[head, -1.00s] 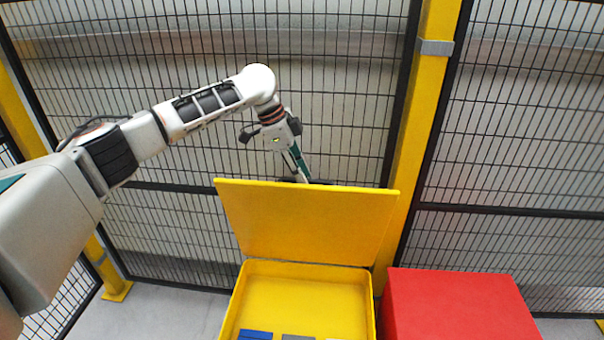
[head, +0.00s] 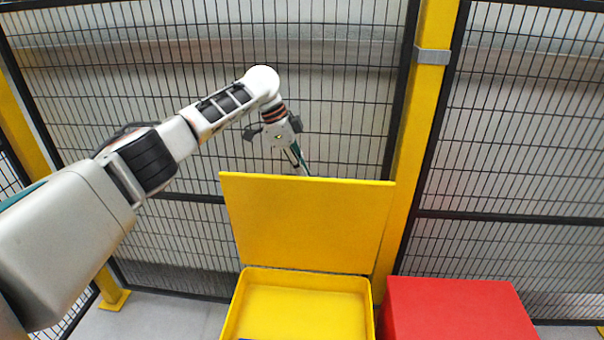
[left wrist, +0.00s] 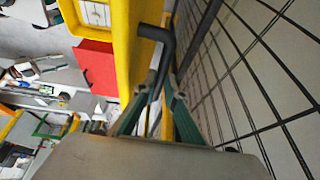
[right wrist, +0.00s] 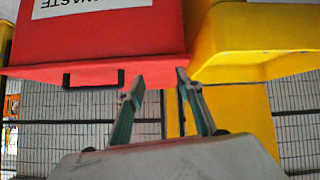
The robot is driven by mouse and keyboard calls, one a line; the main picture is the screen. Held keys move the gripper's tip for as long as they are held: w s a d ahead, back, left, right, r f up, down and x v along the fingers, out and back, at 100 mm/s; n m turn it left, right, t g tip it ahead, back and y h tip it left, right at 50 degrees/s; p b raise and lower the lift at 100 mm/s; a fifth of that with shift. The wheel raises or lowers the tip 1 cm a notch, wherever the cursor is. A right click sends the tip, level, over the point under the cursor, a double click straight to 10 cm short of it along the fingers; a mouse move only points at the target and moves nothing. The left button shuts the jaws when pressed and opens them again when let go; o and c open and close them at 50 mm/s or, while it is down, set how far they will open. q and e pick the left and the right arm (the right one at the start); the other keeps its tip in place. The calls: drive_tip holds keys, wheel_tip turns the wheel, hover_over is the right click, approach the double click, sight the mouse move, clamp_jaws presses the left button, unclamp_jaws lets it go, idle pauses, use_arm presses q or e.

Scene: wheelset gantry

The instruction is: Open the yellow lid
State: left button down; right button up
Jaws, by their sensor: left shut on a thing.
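The yellow lid (head: 308,222) stands raised, close to upright, at the back of the yellow box (head: 300,308). My left gripper (head: 300,165) reaches down behind the lid's top edge, which hides its fingertips in the head view. In the left wrist view, the left gripper (left wrist: 162,95) is shut on the lid's dark handle (left wrist: 162,42), beside the lid's yellow panel (left wrist: 138,40). My right gripper (right wrist: 157,85) is open and empty, in front of a red box and the yellow box (right wrist: 250,50).
The red box (head: 458,310) stands right of the yellow box; its black handle (right wrist: 95,74) shows in the right wrist view. A black mesh fence (head: 330,90) is close behind the lid and left arm. A yellow post (head: 418,130) stands just right of the lid.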

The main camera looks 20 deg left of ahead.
idle(0.3)
use_arm(q)
drive_tip(key=c, duration=2.1)
unclamp_jaws()
drive_tip(key=v, duration=1.2)
